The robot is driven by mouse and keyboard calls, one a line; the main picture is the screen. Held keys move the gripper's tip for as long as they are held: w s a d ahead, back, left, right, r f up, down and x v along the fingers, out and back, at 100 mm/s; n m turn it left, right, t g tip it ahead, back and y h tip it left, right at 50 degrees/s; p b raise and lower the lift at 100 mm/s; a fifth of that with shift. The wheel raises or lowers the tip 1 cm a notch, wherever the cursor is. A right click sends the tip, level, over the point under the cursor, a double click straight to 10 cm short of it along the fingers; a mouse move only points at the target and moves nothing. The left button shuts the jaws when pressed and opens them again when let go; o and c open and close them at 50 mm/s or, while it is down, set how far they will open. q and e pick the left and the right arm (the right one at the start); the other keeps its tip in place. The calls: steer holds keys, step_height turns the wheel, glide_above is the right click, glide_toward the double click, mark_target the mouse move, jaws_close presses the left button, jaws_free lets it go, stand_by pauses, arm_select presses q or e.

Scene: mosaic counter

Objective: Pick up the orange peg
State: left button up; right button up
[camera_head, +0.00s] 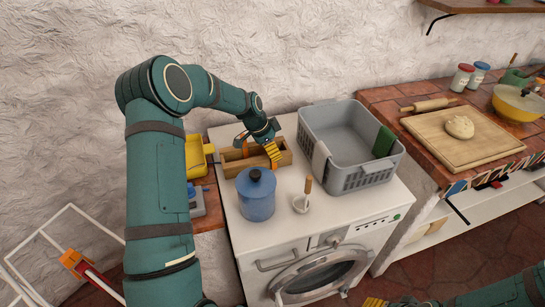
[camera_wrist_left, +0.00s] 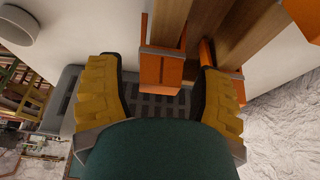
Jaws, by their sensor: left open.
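An orange peg (camera_wrist_left: 160,75) sits at the rim of a wooden box (camera_head: 240,166) on the white washing machine. In the left wrist view it lies between the two yellow fingers of my left gripper (camera_wrist_left: 158,70), with gaps on both sides. My left gripper (camera_head: 272,151) is open, close over the box in the head view. More orange shows beside the right finger (camera_wrist_left: 207,52) and at the top right (camera_wrist_left: 305,15) of the wrist view. Only a yellow tip of my right gripper (camera_head: 375,302) shows at the bottom edge.
A blue lidded canister (camera_head: 257,197) stands in front of the box. A small white pot with a wooden-handled tool (camera_head: 301,204) stands to its right. A grey crate (camera_head: 365,180) stands right of the box. A yellow container (camera_head: 197,157) is at left.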

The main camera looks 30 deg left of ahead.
arm_select(q)
steer(key=c, duration=1)
